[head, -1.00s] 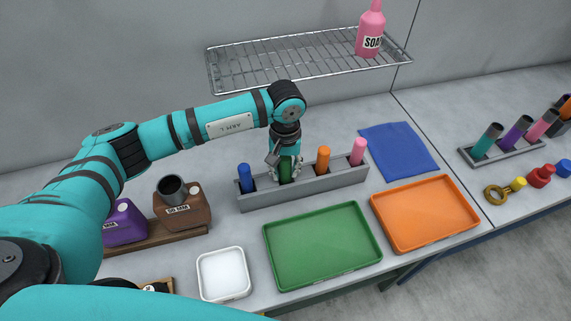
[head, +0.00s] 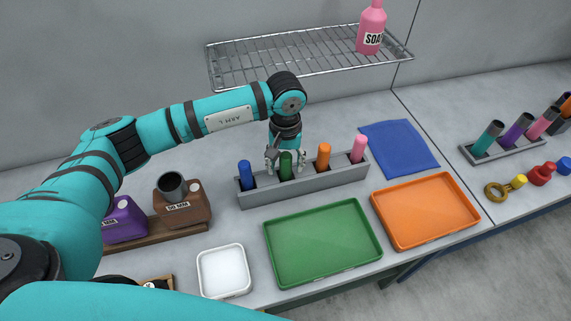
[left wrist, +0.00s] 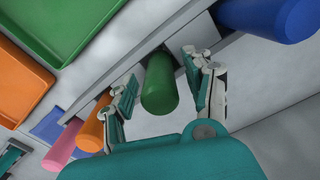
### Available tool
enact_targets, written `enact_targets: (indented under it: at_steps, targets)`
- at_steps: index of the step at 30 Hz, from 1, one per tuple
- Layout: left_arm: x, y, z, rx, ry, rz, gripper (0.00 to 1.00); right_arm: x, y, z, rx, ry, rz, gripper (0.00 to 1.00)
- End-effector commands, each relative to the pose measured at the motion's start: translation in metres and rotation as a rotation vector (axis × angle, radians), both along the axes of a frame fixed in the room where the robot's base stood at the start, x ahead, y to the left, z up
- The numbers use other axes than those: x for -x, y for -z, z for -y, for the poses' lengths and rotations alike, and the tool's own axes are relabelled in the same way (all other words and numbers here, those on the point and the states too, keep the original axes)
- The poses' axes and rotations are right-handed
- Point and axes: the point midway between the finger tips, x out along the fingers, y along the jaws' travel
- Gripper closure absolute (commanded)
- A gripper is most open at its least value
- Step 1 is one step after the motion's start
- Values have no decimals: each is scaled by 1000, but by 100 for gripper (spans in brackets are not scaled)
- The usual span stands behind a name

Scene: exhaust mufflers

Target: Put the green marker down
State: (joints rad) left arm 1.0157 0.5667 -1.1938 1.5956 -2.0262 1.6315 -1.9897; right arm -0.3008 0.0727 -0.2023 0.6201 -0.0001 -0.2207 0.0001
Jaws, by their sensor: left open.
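The green marker (head: 286,166) stands upright in a slot of the grey rack (head: 305,188), between the blue marker (head: 246,176) and the orange marker (head: 323,158). A pink marker (head: 358,149) stands at the rack's right end. My left gripper (head: 285,162) is open just above and around the green marker's top. In the left wrist view the green marker (left wrist: 160,84) lies between the two spread fingers of my left gripper (left wrist: 163,92), with a gap on each side. My right gripper is not in view.
A green tray (head: 322,284) and an orange tray (head: 428,246) lie in front of the rack, with a white tray (head: 224,296) at left. A blue cloth (head: 399,148) lies right of the rack. A wire shelf (head: 300,62) holding a pink soap bottle (head: 371,28) hangs behind.

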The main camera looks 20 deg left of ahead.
Motion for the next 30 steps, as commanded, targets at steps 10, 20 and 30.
enact_targets:
  at_steps: [10,20,30]
  targets:
    - [-2,-71,0,1,0,6,47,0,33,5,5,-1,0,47]
    - [0,-108,-1,-1,0,1,47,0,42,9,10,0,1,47]
    - [0,-110,0,-1,0,0,47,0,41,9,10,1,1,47]
